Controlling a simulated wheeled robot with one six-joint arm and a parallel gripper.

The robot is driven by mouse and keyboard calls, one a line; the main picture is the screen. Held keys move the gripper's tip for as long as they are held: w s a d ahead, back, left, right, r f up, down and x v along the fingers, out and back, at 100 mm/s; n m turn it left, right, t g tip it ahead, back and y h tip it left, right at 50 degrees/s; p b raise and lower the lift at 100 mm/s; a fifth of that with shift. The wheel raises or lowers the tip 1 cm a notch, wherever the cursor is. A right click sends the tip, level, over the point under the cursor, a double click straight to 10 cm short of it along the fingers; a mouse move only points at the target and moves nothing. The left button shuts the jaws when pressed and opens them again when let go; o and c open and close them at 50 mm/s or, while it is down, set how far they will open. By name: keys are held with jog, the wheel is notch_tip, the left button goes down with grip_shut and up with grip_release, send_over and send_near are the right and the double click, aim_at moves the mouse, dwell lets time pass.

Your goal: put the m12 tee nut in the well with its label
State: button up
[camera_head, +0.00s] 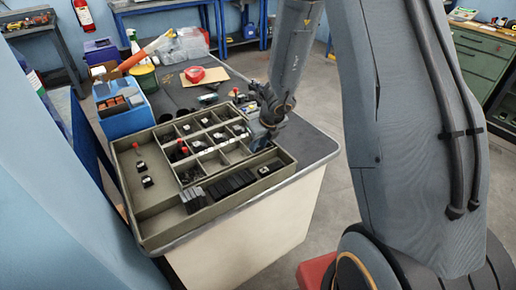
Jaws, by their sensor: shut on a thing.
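A grey-green sorting tray (158,205) lies on the bench. Its middle is split into a grid of small wells, several with small dark parts in them. White labels (208,151) show along the wells, but they are too small to read. My gripper (262,142) is over the right edge of the grid, pointing down. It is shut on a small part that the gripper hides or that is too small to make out. I cannot pick out the m12 tee nut by sight, nor tell which well carries its label.
A row of black blocks (231,184) stands in the tray's front section. Small parts (147,181) lie in the left section. A blue bin (125,115), a red tape roll (195,74) and tubs stand behind the tray. The bench's right corner (318,148) is bare.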

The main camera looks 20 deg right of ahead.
jog(key=shift+f, duration=0.2)
jog(key=o, duration=0.9)
jog(key=shift+c, duration=0.2)
jog(key=shift+r, duration=0.1)
jog(key=p+v, duration=0.6)
jog(key=v, duration=0.6)
jog(key=s+a+r+n+g, duration=0.1)
jog(key=s+r+n, duration=0.3)
jog(key=s+n, duration=0.6)
jog(key=s+a+r+n+g+h, duration=0.1)
jog(key=s+r+n, duration=0.4)
jog(key=n, duration=1.7)
jog(key=s, duration=0.4)
jog(key=shift+s, duration=0.35)
